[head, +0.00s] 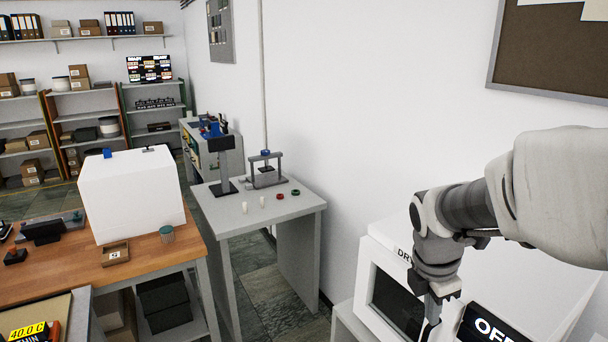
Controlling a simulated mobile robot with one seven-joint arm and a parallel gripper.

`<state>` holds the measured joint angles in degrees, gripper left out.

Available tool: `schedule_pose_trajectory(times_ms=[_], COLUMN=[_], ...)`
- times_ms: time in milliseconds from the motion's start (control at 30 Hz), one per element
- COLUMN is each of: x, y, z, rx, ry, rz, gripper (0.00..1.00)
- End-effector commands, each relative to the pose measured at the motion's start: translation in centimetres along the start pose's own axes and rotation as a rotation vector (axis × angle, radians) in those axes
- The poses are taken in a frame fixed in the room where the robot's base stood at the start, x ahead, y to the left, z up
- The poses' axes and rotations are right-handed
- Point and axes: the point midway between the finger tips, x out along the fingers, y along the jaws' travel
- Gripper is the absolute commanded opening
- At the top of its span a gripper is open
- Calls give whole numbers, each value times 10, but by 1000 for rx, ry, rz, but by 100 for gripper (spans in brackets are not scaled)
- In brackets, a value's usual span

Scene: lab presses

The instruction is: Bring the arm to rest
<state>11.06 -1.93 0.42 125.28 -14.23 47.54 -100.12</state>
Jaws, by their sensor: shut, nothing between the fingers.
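My arm (560,195) reaches in from the right edge of the head view and bends downward at the wrist. My gripper (431,322) points down near the bottom edge, in front of the white drying oven (385,262). It is shut and holds nothing. The fingertips are small and close to the picture's edge. Whether the gripper touches the oven front cannot be told. The oven has a dark window (397,303) and a dark display (487,325) reading "OF", partly cut off.
A grey table (230,220) with a press (266,172), a dark stand (222,165) and small red and green rings stands mid-view. A wooden bench (70,268) at left carries a white box (130,195). Shelves line the back. Floor (265,295) shows between the tables.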

Motion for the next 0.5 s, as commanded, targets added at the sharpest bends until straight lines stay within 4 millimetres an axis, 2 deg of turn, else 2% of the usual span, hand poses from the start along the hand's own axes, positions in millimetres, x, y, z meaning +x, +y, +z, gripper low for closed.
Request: schedule_pose_trajectory(times_ms=[200,500], x=[-39,-75], y=[-20,-57], z=[-29,-67], rx=[454,1083], ry=[45,197], rz=[100,181], gripper=[0,0])
